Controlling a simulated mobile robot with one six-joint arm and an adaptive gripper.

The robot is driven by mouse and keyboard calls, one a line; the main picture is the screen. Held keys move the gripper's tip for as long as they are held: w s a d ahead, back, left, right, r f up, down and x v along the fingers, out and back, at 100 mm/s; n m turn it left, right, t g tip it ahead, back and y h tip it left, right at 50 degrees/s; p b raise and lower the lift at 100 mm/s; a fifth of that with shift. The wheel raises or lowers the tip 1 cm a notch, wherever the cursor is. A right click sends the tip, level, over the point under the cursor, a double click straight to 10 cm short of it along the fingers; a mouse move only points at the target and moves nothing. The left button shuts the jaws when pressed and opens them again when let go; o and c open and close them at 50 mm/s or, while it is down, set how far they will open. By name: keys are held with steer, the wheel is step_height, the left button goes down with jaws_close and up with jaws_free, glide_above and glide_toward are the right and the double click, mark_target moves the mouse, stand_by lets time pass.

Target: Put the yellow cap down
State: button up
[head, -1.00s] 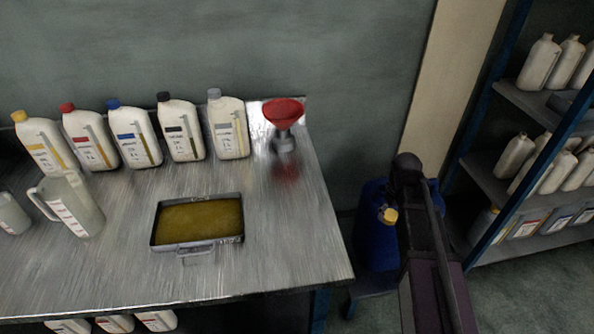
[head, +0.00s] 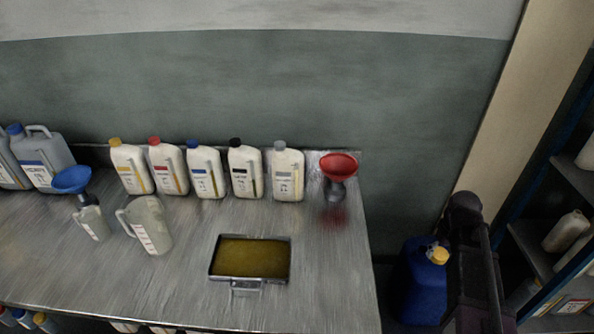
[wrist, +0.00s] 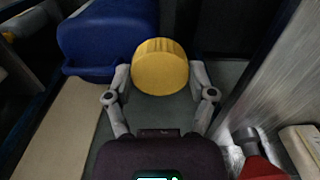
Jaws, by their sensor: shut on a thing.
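The yellow cap (wrist: 160,67) is round with a ridged side. In the wrist view my gripper (wrist: 160,75) is shut on it, with one finger at each side. In the head view the yellow cap (head: 438,255) shows beside my dark arm, in front of the blue drum (head: 420,285). The drum stands to the right of the metal table (head: 330,290) and also shows at the upper left of the wrist view (wrist: 105,40). My arm hides part of the drum in the head view. The cap is held in the air, beyond the table's right edge.
On the table, a red funnel (head: 338,165) stands near the right back corner, beside several white bottles in a row. A tray of oil (head: 250,257) and a clear jug (head: 148,225) are in front. The table's right front part is bare. Shelves (head: 550,240) stand at the far right.

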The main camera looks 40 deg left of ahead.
mark_target(440, 253)
step_height(440, 253, up, 19)
steer(key=p, duration=1.7)
steer(key=shift+p, duration=0.3)
steer(key=shift+s+f, duration=0.1)
steer(key=shift+f, duration=0.05)
